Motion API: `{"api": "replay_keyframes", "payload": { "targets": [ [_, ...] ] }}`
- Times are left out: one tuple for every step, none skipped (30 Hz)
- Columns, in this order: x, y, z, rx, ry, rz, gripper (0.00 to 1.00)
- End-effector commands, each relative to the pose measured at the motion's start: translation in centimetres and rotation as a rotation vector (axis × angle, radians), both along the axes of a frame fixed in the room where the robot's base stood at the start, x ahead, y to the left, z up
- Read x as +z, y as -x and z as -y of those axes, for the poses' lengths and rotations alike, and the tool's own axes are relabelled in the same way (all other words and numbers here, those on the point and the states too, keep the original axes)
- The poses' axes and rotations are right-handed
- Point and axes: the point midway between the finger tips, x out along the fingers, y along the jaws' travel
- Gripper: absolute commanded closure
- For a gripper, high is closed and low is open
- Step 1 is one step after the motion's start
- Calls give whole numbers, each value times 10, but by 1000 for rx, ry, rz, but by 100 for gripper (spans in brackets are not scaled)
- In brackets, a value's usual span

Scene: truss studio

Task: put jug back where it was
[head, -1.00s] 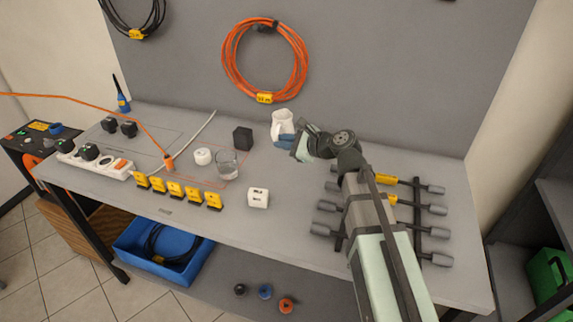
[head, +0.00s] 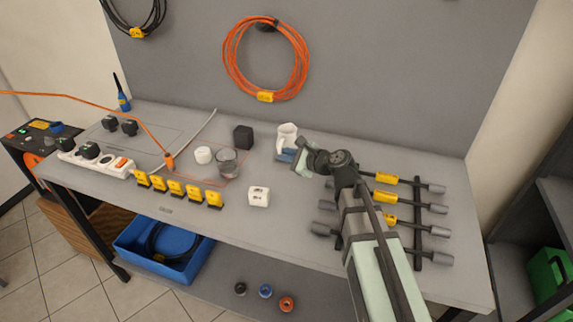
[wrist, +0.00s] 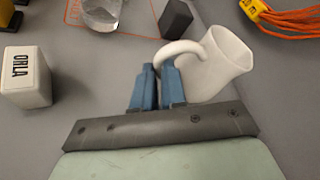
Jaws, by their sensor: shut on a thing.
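The white jug (head: 287,134) is at the back of the workbench, right of a black cube. It looks upright in the head view and tilted by the camera angle in the wrist view (wrist: 222,66). My gripper (head: 287,155) is at the front of the jug, its blue fingers (wrist: 158,80) shut on the handle, whose loop shows above the fingertips. The gripper hides part of the jug's lower side in the head view. I cannot tell whether its base touches the bench.
Left of the jug are the black cube (head: 243,137), a glass (head: 227,163) and a white round item (head: 203,155). A white labelled block (head: 259,196) stands nearer the front edge. Clamps on a rack (head: 420,208) lie right of my arm. The bench (head: 290,225) is clear in the middle front.

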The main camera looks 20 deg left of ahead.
Motion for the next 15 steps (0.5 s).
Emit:
{"api": "replay_keyframes", "payload": {
  "targets": [
    [-5,0,0,-1,-1,-2,100],
    [-8,0,0,-1,-1,-3,100],
    [-13,0,0,0,0,-2,100],
    [-16,0,0,0,0,-2,100],
    [-20,0,0,0,0,-2,100],
    [-24,0,0,0,0,-2,100],
    [-28,0,0,0,0,-2,100],
    [-30,0,0,0,0,-2,100],
    [-33,0,0,0,0,-2,100],
    [-34,0,0,-1,-1,-2,100],
    [-35,0,0,0,0,-1,100],
    [-35,0,0,-1,-1,0,100],
    [-35,0,0,-1,-1,0,100],
    [-35,0,0,-1,0,0,100],
    [-35,0,0,-1,0,0,100]
  ]
}}
